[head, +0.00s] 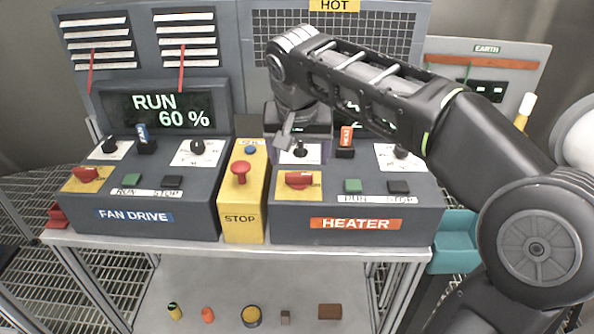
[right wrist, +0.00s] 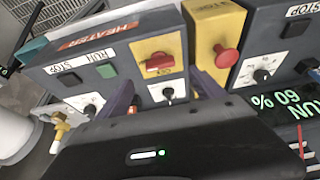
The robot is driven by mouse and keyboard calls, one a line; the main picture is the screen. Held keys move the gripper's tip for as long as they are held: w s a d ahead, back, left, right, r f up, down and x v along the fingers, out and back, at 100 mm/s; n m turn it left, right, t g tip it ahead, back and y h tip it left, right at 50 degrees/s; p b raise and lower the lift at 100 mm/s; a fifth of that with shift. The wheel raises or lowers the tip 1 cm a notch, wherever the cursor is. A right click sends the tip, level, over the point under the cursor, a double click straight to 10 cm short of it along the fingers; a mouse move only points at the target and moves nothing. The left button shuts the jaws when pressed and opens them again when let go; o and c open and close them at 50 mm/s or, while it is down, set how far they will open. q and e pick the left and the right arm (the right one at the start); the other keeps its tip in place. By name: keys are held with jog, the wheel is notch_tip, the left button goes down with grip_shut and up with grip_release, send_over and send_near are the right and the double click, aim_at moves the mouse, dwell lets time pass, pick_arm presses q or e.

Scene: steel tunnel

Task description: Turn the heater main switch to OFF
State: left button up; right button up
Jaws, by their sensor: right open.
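The heater console (head: 355,224) has a red rotary handle (head: 298,180) on a yellow plate at its front left, which looks like the main switch. Its handle lies roughly crosswise; its markings are too small to read. The handle also shows in the right wrist view (right wrist: 160,61), upper middle. My right gripper (head: 300,142) is open and empty, above the back of the console near a small black selector (head: 300,150), behind the red handle. In the right wrist view its fingers (right wrist: 165,90) stand apart on either side of that selector. I cannot tell whether they touch anything. My left gripper is not in view.
A yellow box with a red STOP button (head: 240,171) stands directly left of the heater console. Green (head: 352,186) and black (head: 398,187) buttons sit right of the handle. The fan drive console (head: 135,216) is further left. Several small objects lie on the lower shelf.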

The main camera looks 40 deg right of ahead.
aim_at(299, 175)
jog(key=shift+p+x, duration=0.5)
jog(key=shift+x, duration=3.45)
jog(key=shift+c, duration=0.6)
jog(key=c, duration=1.2)
jog(key=shift+c, duration=0.2)
